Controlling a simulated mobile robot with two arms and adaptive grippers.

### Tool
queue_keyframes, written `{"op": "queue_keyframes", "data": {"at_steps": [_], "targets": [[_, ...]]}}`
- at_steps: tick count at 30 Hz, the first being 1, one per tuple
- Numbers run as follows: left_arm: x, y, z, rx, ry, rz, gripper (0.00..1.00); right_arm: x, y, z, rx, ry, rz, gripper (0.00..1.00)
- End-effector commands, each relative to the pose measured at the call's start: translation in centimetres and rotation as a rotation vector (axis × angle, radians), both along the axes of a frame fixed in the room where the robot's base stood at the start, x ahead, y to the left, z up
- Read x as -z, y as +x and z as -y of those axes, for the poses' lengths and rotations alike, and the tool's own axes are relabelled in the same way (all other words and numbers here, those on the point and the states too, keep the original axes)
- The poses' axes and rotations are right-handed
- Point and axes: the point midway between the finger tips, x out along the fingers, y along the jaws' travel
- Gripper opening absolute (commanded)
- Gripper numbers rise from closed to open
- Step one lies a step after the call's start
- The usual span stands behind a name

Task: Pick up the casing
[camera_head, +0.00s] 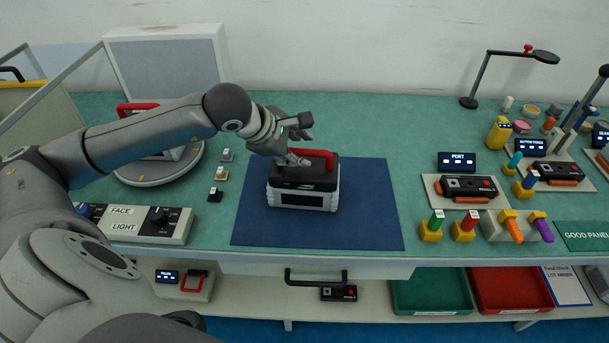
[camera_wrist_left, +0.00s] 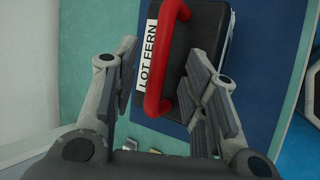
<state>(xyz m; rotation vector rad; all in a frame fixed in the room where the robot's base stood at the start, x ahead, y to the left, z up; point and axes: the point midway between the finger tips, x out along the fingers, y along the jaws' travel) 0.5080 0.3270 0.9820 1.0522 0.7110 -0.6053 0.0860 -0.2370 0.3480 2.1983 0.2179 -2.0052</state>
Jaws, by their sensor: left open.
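A casing (camera_head: 305,187) with a black top, a red handle and a pale lower body stands upright on the blue mat (camera_head: 360,225). In the left wrist view the casing (camera_wrist_left: 205,30) carries a white label reading "LOT FERN". My left gripper (camera_head: 301,143) is open at the casing's top, by the left end of the handle. In the left wrist view its fingers stand on either side of the red handle (camera_wrist_left: 158,85), with a gap on the left. Whether the right finger touches the casing is unclear. My right gripper is out of view.
A similar red-handled unit sits on a round turntable (camera_head: 150,182) at left, partly hidden by my arm. A FACE/LIGHT control box (camera_head: 135,224) and small switches stand left of the mat. Panels and coloured plugs fill the right side. The mat's right part is clear.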

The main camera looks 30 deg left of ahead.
Motion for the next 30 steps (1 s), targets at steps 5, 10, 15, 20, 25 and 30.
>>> {"op": "queue_keyframes", "data": {"at_steps": [5,10,15,20,25,30], "targets": [[1.3,1.2,0.2,0.000,-0.003,0.000,0.41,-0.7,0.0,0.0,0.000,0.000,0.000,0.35],[1.9,1.5,0.2,0.001,0.001,0.000,0.41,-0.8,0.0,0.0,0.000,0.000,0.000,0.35],[1.9,1.5,0.2,0.001,0.001,0.000,0.39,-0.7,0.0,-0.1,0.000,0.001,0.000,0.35],[1.9,1.5,0.2,0.000,0.000,0.000,0.19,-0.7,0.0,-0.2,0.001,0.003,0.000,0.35],[1.9,1.5,0.2,0.000,0.000,0.000,0.00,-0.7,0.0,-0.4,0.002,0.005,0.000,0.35],[1.8,1.5,0.2,0.000,0.000,0.000,0.00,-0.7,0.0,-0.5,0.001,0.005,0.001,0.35]]}}
